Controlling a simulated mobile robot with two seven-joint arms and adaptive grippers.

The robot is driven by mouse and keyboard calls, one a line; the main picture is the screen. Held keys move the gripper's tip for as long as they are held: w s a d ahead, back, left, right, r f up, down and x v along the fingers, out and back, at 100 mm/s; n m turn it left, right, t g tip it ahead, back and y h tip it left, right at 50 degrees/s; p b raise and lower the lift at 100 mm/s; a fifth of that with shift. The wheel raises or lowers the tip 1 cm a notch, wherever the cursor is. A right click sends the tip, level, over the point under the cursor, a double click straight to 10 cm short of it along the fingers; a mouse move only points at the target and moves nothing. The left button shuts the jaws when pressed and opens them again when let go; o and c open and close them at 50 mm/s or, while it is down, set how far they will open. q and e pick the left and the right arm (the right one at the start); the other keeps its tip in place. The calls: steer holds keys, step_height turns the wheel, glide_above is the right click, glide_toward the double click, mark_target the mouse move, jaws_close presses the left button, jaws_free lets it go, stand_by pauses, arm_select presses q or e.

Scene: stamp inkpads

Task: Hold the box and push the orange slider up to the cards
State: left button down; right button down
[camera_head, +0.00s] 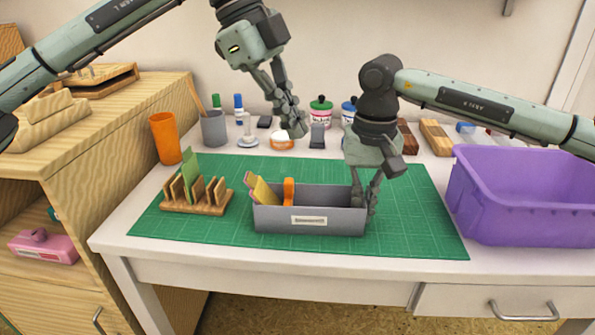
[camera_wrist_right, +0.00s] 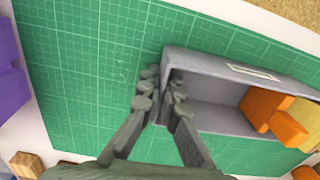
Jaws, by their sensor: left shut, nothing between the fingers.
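A grey open box (camera_head: 342,197) with a label on its front stands on the green mat. Yellow and brown cards (camera_head: 262,191) lean leftward at its left end. The orange slider (camera_head: 289,190) stands upright inside, just right of the cards. In the right wrist view the slider (camera_wrist_right: 262,106) is beside the yellow cards (camera_wrist_right: 302,108); whether they touch is unclear. My right gripper (camera_head: 366,200) is shut on the box's right end wall, one finger inside and one outside, also seen in the wrist view (camera_wrist_right: 162,92). My left gripper (camera_head: 297,130) is shut and empty, above and behind the box.
A wooden rack (camera_head: 195,205) with cards stands left of the box. An orange cup (camera_head: 165,138), a grey cup (camera_head: 213,128) and several jars line the back. A purple bin (camera_head: 520,205) stands at the right. The green mat (camera_head: 420,225) is clear in front and right.

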arm_select(q)
steer(key=d+n, duration=0.1)
steer(key=n, duration=0.4)
steer(key=y, duration=0.1)
glide_above(289, 200)
steer(key=w+d, duration=0.1)
step_height(289, 200, down, 9)
steer(key=shift+d+n, duration=0.2)
steer(key=shift+n, duration=0.1)
steer(key=shift+f, duration=0.1)
steer(key=shift+a, duration=2)
steer(key=shift+d, duration=0.15)
